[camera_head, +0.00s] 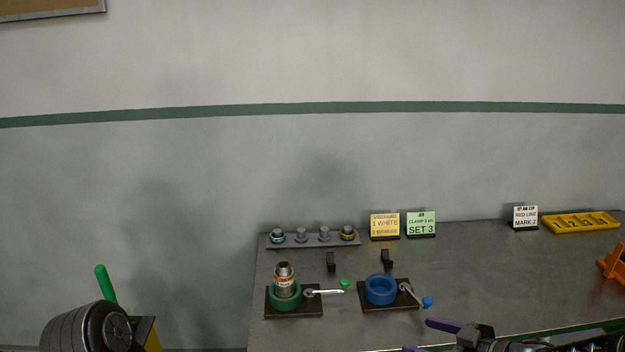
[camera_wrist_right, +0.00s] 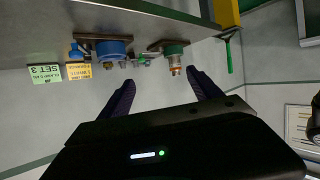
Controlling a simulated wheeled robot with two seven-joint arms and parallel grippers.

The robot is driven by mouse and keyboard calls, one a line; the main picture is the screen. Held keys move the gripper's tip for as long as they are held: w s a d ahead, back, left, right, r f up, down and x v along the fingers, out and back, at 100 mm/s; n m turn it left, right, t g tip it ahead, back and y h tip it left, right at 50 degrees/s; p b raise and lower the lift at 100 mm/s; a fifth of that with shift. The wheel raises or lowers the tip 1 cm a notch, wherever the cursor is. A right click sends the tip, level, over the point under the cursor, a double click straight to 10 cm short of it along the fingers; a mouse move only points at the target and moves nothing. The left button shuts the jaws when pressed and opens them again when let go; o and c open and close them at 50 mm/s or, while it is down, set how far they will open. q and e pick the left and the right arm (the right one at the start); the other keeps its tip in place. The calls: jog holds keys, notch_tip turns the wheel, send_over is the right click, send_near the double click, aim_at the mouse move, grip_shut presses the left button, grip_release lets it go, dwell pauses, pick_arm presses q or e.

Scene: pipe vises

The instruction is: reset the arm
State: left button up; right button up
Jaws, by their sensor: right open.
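My right gripper (camera_head: 418,336) is at the front edge of the table, low on the right in the head view, with its purple fingers apart. The right wrist view, which is upside down, shows the same gripper (camera_wrist_right: 160,78) open, with nothing between the fingertips. A green vise (camera_head: 286,300) on a dark base holds an upright metal pipe piece (camera_head: 284,272) with an orange band. A blue vise (camera_head: 381,290) beside it looks empty. Both vises are apart from the gripper. My left gripper is not in view.
A rack (camera_head: 313,239) with several fittings stands at the back. Yellow (camera_head: 385,225), green (camera_head: 421,223) and white (camera_head: 525,216) signs stand near the wall. A yellow tray (camera_head: 580,223) and an orange holder (camera_head: 612,263) are at right. The table's right middle is clear.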

jog(key=s+a+f+m+g+h, duration=0.25)
jog(key=f+m+h, duration=0.45)
jog(key=f, duration=1)
jog(key=s+a+f+m+g, duration=0.1)
jog(key=s+a+f+g, duration=0.1)
jog(key=s+a+f, duration=0.2)
jog(key=s+a+f+m+g+y, duration=0.1)
jog(key=s+a+f, duration=0.3)
jog(key=s, duration=0.7)
jog(key=s+a+f+m+g+y, duration=0.1)
jog(key=s+a+f+m+g, duration=0.1)
jog(key=s+a, duration=0.5)
notch_tip(320, 180, down, 2)
jog(key=shift+s+f+g, duration=0.15)
jog(key=shift+s+g, duration=0.4)
jog(key=shift+g, duration=0.3)
